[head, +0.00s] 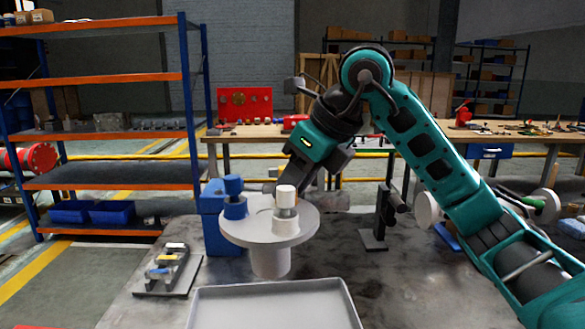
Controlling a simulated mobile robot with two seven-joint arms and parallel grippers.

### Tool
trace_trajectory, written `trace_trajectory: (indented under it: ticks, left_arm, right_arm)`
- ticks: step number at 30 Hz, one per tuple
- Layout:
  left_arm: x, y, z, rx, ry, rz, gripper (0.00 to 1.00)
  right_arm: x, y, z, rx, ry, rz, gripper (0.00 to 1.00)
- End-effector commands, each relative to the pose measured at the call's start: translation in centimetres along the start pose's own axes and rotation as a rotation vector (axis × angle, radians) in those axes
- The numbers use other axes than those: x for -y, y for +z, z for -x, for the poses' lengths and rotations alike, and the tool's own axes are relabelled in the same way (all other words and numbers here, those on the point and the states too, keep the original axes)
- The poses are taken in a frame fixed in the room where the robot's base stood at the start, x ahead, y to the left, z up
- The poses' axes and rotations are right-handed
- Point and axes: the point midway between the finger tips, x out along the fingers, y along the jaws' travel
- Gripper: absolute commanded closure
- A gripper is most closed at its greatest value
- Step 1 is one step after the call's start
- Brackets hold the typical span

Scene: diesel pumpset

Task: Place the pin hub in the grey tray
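The grey tray (275,289) lies empty at the front middle of the table, cut off by the bottom edge. I cannot tell for sure which part is the pin hub. My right gripper (293,188) comes down from the upper right, beside and behind the white cylinder. Its fingertips are mostly hidden, so its opening and any contact are unclear. My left gripper is not in view.
A blue block (214,222) stands left of the round stand. A rack of small parts (170,268) lies at the left front. A dark post stand (377,234) is to the right. The table between the tray and the post stand is clear.

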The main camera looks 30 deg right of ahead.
Motion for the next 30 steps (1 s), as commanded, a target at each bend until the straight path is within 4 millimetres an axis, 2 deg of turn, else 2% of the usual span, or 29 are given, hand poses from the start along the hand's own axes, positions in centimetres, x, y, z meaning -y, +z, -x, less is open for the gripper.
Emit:
trace_trajectory:
  ticks: [6, 12, 20, 30]
  left_arm:
    - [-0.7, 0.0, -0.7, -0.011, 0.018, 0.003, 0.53]
    - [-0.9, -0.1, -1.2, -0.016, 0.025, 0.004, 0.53]
    - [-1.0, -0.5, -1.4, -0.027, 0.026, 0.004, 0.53]
    - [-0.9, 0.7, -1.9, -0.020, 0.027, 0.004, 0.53]
  right_arm:
    - [0.1, -2.6, -4.2, 0.007, 0.001, -0.003, 1.00]
    - [0.2, -4.5, -7.3, 0.009, 0.000, -0.002, 1.00]
    - [0.3, -5.3, -8.9, 0.013, -0.001, -0.003, 1.00]
    - [0.3, -7.2, -11.9, 0.013, -0.001, -0.002, 1.00]
